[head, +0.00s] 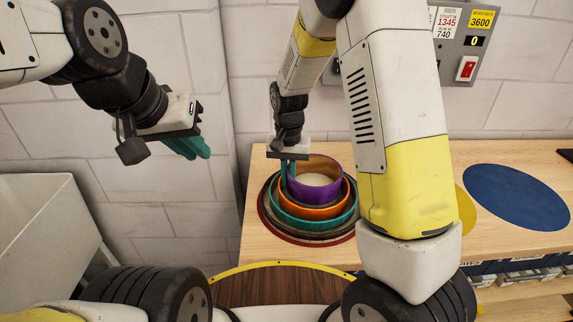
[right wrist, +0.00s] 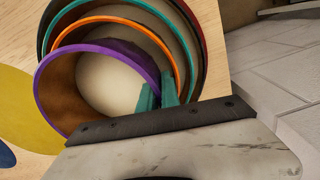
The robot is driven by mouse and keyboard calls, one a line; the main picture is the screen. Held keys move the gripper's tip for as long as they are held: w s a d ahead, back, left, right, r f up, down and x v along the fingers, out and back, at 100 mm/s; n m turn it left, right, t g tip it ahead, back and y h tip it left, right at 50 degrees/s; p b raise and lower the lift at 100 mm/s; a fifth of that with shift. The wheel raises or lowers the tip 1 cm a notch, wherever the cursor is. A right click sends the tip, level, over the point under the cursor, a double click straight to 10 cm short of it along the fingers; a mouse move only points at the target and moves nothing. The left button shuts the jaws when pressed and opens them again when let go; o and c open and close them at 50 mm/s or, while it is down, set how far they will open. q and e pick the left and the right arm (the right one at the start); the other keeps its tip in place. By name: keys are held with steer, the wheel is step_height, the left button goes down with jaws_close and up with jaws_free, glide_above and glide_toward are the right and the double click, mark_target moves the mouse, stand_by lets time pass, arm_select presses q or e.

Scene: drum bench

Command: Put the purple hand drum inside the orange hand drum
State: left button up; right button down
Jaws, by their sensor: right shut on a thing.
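The purple hand drum (head: 313,196) has a pale skin inside and sits within the outline of the orange hand drum (head: 308,213) in the head view. Its rim stands above the orange rim. In the right wrist view, the purple drum (right wrist: 56,88) overlaps the near side of the orange drum (right wrist: 122,22); I cannot tell whether it rests on the orange drum's bottom. My right gripper (head: 288,172) is shut on the left side of the purple rim, its teal fingers (right wrist: 158,95) astride the wall. My left gripper (head: 193,146) hangs empty, away at the left; its finger gap is unclear.
The orange drum lies inside a teal drum (head: 310,225), with darker and red rims (head: 290,238) outside it, on the wooden bench (head: 257,165). A yellow disc (head: 466,208) and a blue disc (head: 515,197) lie to the right. A switch panel (head: 465,45) is on the wall.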

steer(key=shift+f, duration=0.6)
steer(key=c, duration=1.8)
jaws_free()
steer(key=shift+c, duration=0.2)
